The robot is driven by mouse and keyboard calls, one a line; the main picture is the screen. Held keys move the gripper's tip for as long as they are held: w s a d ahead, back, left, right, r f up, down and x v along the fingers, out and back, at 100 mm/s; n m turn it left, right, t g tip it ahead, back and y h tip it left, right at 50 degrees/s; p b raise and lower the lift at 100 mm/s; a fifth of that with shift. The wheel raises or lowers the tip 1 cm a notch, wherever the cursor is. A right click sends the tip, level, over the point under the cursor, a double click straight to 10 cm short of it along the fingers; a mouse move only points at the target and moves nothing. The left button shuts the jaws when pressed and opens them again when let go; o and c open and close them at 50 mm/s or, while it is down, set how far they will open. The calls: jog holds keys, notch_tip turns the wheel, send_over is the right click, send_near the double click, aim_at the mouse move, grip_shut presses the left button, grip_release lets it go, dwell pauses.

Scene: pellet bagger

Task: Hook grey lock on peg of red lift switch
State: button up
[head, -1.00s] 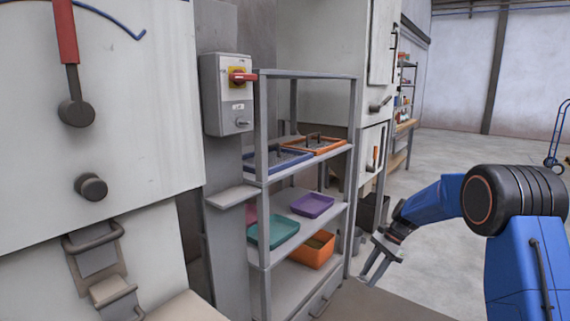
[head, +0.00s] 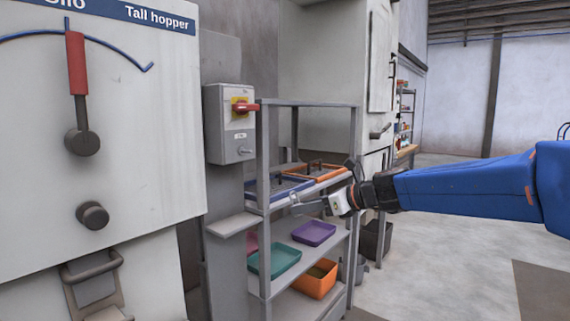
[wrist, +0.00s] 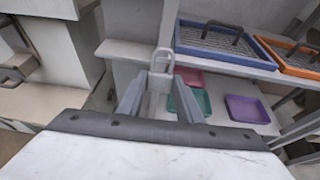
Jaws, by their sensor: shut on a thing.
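The red lift switch (head: 245,107) sits on a yellow plate on the upper front of a grey switch box (head: 217,125). A small metal peg (head: 245,151) sticks out low on the same box. My gripper (head: 298,203) is in front of the shelf rack, to the right of and lower than the box, apart from it. In the wrist view my gripper (wrist: 158,98) is shut on the grey lock (wrist: 158,82), whose shackle loop (wrist: 163,57) points away from the wrist. The lock is too small to make out in the head view. The switch and peg are not in the wrist view.
A small grey ledge (head: 232,225) juts out below the box. The rack's front post (head: 264,180) stands just right of the box. The rack holds blue (head: 280,191) and orange-rimmed (head: 315,174) trays and coloured bins. A white hopper panel (head: 150,130) with levers fills the left.

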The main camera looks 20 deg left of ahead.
jog(key=s+a+r+y, duration=0.1)
jog(key=s+a+r, duration=0.1)
jog(key=s+r, duration=0.4)
jog(key=s+a+r+y, duration=0.1)
jog(key=s+a+r, duration=0.15)
jog(key=r, duration=0.55)
jog(key=x, duration=0.8)
jog(key=shift+t, duration=0.4)
jog(key=shift+w, duration=0.15)
dwell(0.6)
jog(key=o, duration=1.2)
jog(key=shift+d, duration=0.15)
